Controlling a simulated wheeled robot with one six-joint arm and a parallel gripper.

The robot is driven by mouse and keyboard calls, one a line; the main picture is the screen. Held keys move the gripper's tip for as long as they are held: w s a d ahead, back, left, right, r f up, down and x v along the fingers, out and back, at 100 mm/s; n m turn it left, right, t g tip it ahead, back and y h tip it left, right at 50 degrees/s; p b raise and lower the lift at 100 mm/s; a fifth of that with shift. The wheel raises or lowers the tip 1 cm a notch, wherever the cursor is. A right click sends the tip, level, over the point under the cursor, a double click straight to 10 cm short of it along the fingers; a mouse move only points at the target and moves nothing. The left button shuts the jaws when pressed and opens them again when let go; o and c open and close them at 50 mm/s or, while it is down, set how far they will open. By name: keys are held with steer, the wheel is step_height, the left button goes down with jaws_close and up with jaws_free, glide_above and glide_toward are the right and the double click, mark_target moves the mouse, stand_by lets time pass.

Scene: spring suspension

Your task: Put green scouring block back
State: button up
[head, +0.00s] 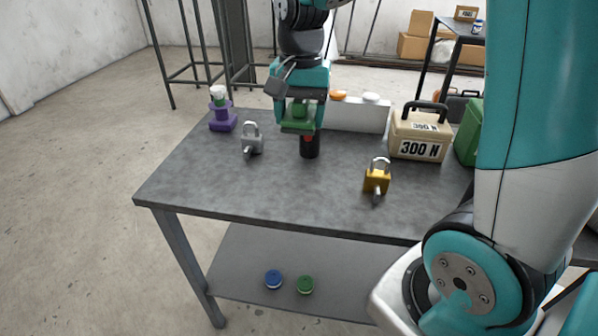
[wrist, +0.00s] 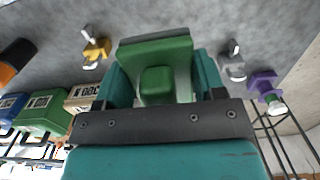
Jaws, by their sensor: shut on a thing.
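The green scouring block (wrist: 155,50) is between the fingers of my gripper (wrist: 157,75), which is shut on it. A broad green plate and a smaller raised green part show in the wrist view. In the head view the green block (head: 299,112) is partly hidden by my gripper (head: 300,122), which hangs over the back middle of the grey table (head: 240,190). A dark cylinder with a red part (head: 309,148) stands just under it in the picture; I cannot tell whether they touch.
A white stand (head: 358,116) bearing an orange and a white piece is behind right. A silver padlock (head: 252,140), purple stand (head: 222,122), yellow padlock (head: 376,180) and tan 300 N case (head: 420,135) surround the middle. The table's front left is clear.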

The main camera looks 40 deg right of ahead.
steer(key=shift+w+d+f, duration=0.2)
steer(key=shift+w+f, duration=0.4)
steer(key=shift+f, duration=0.3)
glide_above(299, 198)
step_height(299, 198, down, 14)
steer(key=shift+d+r, duration=0.1)
steer(key=shift+f+b, duration=0.3)
steer(key=shift+f, duration=1.85)
steer(key=o, duration=1.2)
steer(key=shift+f, duration=0.1)
step_height(299, 198, up, 12)
steer(key=s+a+r+n+y, duration=0.2)
steer(key=s+a+r+n, duration=0.2)
steer(key=s+a+n, duration=0.4)
steer(key=s+a+r+n+y, duration=0.1)
steer(key=s+a+r+n, duration=0.4)
steer(key=s+a+n, duration=0.3)
steer(key=shift+s+r+y, duration=0.25)
steer(key=shift+s+y, duration=0.15)
steer(key=shift+s, duration=0.75)
